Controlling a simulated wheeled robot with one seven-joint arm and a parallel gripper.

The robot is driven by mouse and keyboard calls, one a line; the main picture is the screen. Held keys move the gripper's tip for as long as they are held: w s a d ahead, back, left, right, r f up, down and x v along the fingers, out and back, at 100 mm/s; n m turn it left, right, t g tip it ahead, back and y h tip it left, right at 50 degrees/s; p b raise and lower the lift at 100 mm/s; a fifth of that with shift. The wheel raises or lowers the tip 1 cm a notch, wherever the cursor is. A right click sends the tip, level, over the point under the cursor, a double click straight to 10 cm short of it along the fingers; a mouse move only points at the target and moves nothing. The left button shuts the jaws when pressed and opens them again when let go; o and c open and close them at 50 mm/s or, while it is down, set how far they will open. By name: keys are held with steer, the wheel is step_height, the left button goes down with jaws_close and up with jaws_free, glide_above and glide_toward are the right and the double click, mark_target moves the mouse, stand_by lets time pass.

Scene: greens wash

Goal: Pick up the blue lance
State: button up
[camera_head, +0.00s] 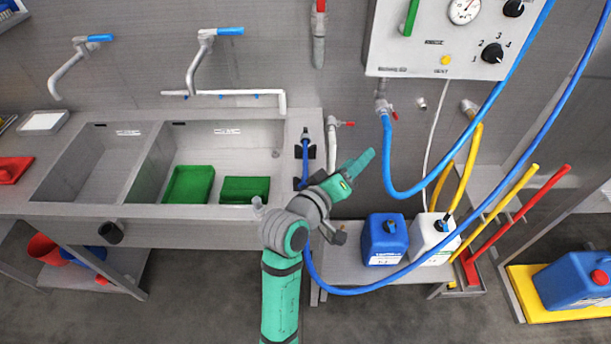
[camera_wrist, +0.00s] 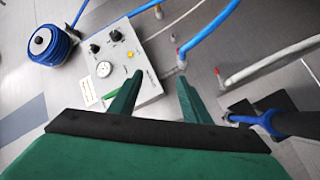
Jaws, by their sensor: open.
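A control panel (camera_head: 430,45) with a gauge hangs at upper right. A blue hose (camera_head: 385,283) loops beneath my gripper. Blue (camera_head: 386,240) and white (camera_head: 430,236) canisters stand on a low shelf. Green trays (camera_head: 190,183) lie in the right sink basin.

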steer(key=r+g, duration=0.1)
steer(key=m+g+y, duration=0.3)
steer(key=g+y, duration=0.4)
glide_toward(305, 178)
steer(key=s+a+r, duration=0.1)
steer(key=s+r, duration=0.1)
steer(key=s, duration=0.4)
steer(key=shift+n+g, duration=0.3)
steer(key=shift+x, duration=5.45)
steer(key=shift+s, duration=0.2)
steer(key=c, duration=0.8)
